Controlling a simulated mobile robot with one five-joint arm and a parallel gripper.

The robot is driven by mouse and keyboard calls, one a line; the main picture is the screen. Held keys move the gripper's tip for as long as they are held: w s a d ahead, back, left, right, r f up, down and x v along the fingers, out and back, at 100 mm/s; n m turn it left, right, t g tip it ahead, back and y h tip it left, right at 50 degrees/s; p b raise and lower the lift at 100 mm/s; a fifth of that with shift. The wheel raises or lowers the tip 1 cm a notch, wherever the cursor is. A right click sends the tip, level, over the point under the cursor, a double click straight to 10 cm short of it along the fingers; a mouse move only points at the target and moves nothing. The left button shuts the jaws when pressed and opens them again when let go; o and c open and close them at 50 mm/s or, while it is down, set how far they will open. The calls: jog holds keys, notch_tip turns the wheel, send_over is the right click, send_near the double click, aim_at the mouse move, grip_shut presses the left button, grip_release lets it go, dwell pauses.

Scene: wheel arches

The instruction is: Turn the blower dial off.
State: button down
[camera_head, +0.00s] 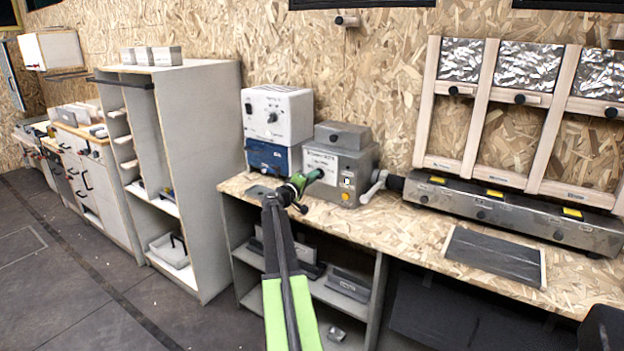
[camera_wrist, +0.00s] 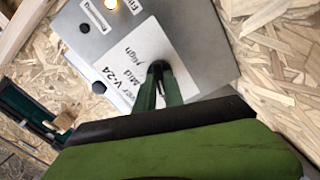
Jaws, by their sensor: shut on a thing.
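The blower (camera_head: 350,155) is a grey metal box on the OSB bench, with a white label on its front and a yellow light. In the wrist view its grey front panel (camera_wrist: 205,50) fills the top middle, with a white label reading V-24, High and Mid. The small dark dial (camera_wrist: 158,67) sits on that label. My gripper (camera_head: 318,174) reaches the left part of the box's front. In the wrist view my gripper (camera_wrist: 160,75) has its green fingers shut on the dial. The fingers hide part of it, so its exact pointer position cannot be told.
A white-and-blue unit (camera_head: 277,120) with its own knob stands close left of the blower. A crank handle (camera_head: 374,186) and a long metal fixture (camera_head: 510,215) are to the right. A dark mat (camera_head: 495,255) lies on the bench. Shelves are below.

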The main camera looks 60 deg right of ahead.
jog(key=shift+r, duration=0.1)
jog(key=c, duration=1.4)
grip_release()
jog(key=shift+c, duration=0.2)
jog(key=a, duration=1.7)
jog(key=shift+a, duration=0.15)
